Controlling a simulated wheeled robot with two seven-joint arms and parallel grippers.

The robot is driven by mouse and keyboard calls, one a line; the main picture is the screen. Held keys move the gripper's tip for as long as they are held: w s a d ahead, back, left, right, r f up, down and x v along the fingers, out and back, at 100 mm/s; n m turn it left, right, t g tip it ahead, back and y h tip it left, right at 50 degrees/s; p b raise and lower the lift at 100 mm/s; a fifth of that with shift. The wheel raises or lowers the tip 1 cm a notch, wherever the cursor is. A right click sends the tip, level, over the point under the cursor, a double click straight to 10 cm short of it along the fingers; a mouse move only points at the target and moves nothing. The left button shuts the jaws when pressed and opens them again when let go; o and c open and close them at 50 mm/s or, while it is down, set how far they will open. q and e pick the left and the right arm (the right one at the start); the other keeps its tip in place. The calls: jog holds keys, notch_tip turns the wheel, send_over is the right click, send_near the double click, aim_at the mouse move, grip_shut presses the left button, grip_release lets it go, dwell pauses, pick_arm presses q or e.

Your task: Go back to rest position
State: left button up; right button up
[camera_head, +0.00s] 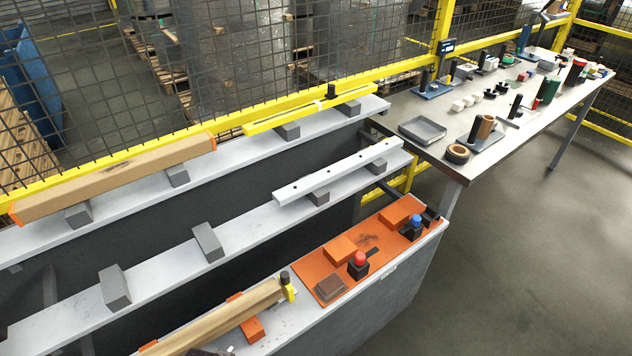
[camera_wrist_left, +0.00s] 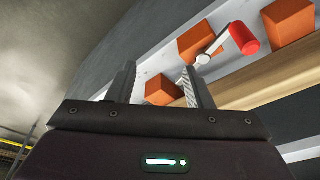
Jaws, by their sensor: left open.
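My left gripper (camera_wrist_left: 160,80) shows in the left wrist view with its two grey fingers apart and nothing between them. Behind the fingers are orange blocks (camera_wrist_left: 288,20), a white rod with a red end (camera_wrist_left: 243,38) and a long tan bar (camera_wrist_left: 265,82). I cannot tell the gap between the fingers and these things. In the head view a small dark shape shows at the bottom edge, and I cannot tell whether it is part of my gripper. My right gripper is in neither view.
Grey rails hold a brown wrapped bar (camera_head: 120,178), a yellow bar (camera_head: 300,112) and a white strip (camera_head: 340,170) on grey blocks. An orange panel (camera_head: 320,262) carries red and blue buttons. A tool table (camera_head: 440,160) stands at the right. The floor at right is clear.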

pick_arm(q)
jog(key=s+a+f+g+b, duration=0.15)
jog(key=s+f, duration=0.25)
jog(key=f, duration=0.8)
jog(key=s+f+t+b, duration=0.15)
jog(key=s+f, duration=0.35)
jog(key=f, duration=0.7)
jog(key=s+a+f+g+b, duration=0.1)
jog(key=s+a+f+b, duration=0.1)
jog(key=s+f, duration=1)
jog(key=shift+s+a+f+g+b, duration=0.25)
jog(key=shift+s+f+g+b, duration=0.25)
jog(key=shift+s, duration=0.5)
jog(key=shift+r, duration=0.2)
jog(key=shift+c, duration=0.3)
